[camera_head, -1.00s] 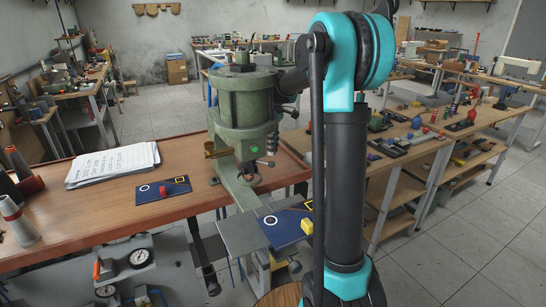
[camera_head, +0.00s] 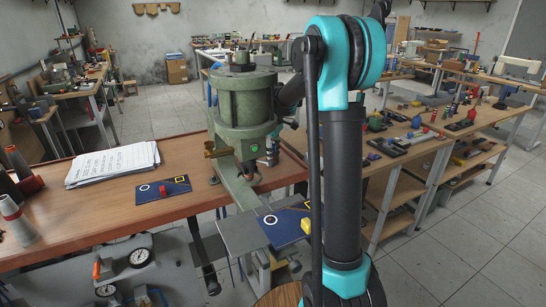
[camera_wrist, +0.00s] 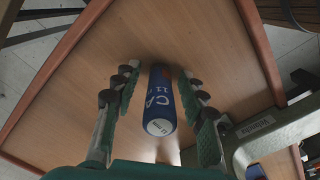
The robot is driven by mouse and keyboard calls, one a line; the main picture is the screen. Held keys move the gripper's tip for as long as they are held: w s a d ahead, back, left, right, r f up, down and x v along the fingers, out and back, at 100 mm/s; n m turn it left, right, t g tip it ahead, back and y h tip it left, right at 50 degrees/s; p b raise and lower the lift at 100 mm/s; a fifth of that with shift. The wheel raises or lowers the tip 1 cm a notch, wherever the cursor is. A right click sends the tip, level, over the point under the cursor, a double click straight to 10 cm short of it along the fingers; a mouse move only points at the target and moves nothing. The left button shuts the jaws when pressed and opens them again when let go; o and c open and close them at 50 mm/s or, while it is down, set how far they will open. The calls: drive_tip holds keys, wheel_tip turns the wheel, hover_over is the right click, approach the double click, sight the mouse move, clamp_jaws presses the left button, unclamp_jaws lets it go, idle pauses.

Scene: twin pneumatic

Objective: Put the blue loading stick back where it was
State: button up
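The blue loading stick (camera_wrist: 160,98), a blue cylinder with white lettering and a pale round end, is in the wrist view over the bare wooden table top (camera_wrist: 195,35). My gripper (camera_wrist: 160,103) is open, one finger on each side of the stick, with a visible gap on both sides. In the head view a small dark and white piece, seemingly the stick (camera_head: 271,151), shows just right of the green press (camera_head: 243,108). My gripper is mostly hidden there behind the press and my arm. I cannot tell whether the stick's far end touches the table.
The press body (camera_wrist: 275,125) lies close to the right finger in the wrist view. Blue boards with a red piece (camera_head: 163,192) and a yellow piece (camera_head: 305,225) lie left and right of the press. Papers (camera_head: 112,165) and grey-red cones (camera_head: 15,218) occupy the table's left.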

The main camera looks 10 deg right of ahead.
drive_tip(key=shift+r, duration=0.1)
wheel_tip(320, 180, up, 12)
drive_tip(key=shift+r, duration=0.1)
idle(0.5)
